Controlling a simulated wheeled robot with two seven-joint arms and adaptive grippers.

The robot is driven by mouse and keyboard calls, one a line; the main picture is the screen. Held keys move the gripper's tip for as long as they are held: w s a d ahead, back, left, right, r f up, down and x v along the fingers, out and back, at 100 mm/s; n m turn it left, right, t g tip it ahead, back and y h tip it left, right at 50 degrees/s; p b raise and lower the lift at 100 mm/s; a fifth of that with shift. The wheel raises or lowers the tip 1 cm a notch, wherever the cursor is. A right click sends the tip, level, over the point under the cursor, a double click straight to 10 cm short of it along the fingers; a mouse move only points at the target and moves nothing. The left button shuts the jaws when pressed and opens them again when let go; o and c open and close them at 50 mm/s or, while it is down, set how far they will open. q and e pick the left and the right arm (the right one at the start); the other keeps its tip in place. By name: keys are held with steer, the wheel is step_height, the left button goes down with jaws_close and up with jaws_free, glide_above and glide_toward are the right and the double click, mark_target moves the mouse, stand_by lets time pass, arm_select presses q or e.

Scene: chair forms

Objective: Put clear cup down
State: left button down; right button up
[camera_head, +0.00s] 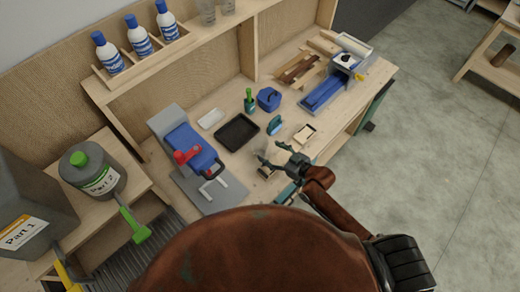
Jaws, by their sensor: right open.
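Two clear cups stand on the upper shelf at the back, one clear cup (206,12) beside another (227,6) that the top edge cuts off. My right gripper (272,154) is open over the front part of the workbench (225,172). Its dark fingers point left. A faint pale shape shows near the fingertips; I cannot tell whether it is a clear cup. My left gripper is not in view.
A black tray (238,132), green bottle (249,101), blue container (269,99) and teal item (275,125) stand near my right gripper. A blue-and-grey machine (190,150) is left. A blue press-like tool (325,91) is right. My brown body covers the bottom.

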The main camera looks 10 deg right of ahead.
mark_target(254, 142)
steer(key=x, duration=0.3)
steer(key=p+x, duration=0.1)
steer(key=x, duration=0.3)
steer(key=shift+s+a, duration=0.25)
steer(key=shift+c, duration=0.3)
steer(key=c, duration=0.8)
steer(key=shift+c, duration=0.2)
step_height(254, 142, up, 2)
steer(key=shift+r, duration=0.25)
steer(key=s+d+r+b, duration=0.1)
steer(key=s+d+r, duration=0.1)
steer(key=s+r, duration=0.3)
steer(key=s+d+r+b, duration=0.1)
steer(key=s+d+r, duration=0.2)
steer(key=s+r, duration=0.2)
steer(key=s, duration=0.2)
steer(key=shift+s+d+r, duration=0.25)
steer(key=shift+s, duration=0.1)
